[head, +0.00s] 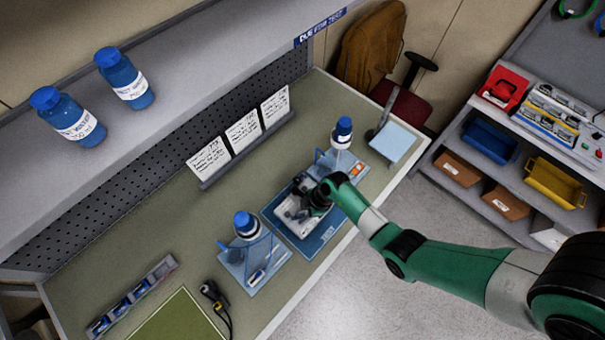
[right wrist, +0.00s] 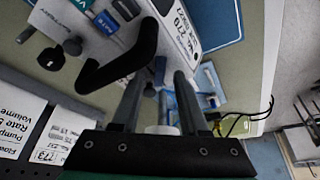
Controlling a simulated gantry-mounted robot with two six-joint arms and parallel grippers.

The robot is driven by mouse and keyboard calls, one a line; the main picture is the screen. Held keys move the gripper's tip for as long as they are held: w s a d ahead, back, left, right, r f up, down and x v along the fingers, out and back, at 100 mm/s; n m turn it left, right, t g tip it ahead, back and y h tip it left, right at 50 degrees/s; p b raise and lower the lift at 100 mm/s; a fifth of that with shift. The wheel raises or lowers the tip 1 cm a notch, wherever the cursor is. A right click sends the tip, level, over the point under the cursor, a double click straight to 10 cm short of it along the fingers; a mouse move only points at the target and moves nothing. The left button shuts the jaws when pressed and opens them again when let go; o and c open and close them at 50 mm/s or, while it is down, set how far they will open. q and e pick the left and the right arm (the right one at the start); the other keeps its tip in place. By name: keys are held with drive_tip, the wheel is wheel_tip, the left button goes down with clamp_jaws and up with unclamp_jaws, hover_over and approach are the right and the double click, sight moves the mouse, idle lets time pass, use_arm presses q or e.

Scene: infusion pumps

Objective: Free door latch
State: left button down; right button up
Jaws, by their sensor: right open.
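A white and grey infusion pump (head: 291,222) lies on a blue mat (head: 325,240) on the bench. In the right wrist view the pump (right wrist: 178,22) shows a numbered label, a black curved handle (right wrist: 128,67) and a small dark knob (right wrist: 50,59). My right gripper (head: 312,203) is over the pump in the head view and hides part of it. In the right wrist view its two fingers (right wrist: 157,88) are apart, with nothing clearly held between them. They are close to the handle; I cannot tell whether they touch it. I cannot make out the door latch. My left gripper is not in view.
Blue-capped bottles on light-blue stands flank the mat, one (head: 247,226) left and one (head: 342,132) behind. Three cards (head: 243,131) stand at the back. A cable plug (head: 211,291) and a narrow tray (head: 133,298) lie front left. Shelves with bins stand right.

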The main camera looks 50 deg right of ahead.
clamp_jaws()
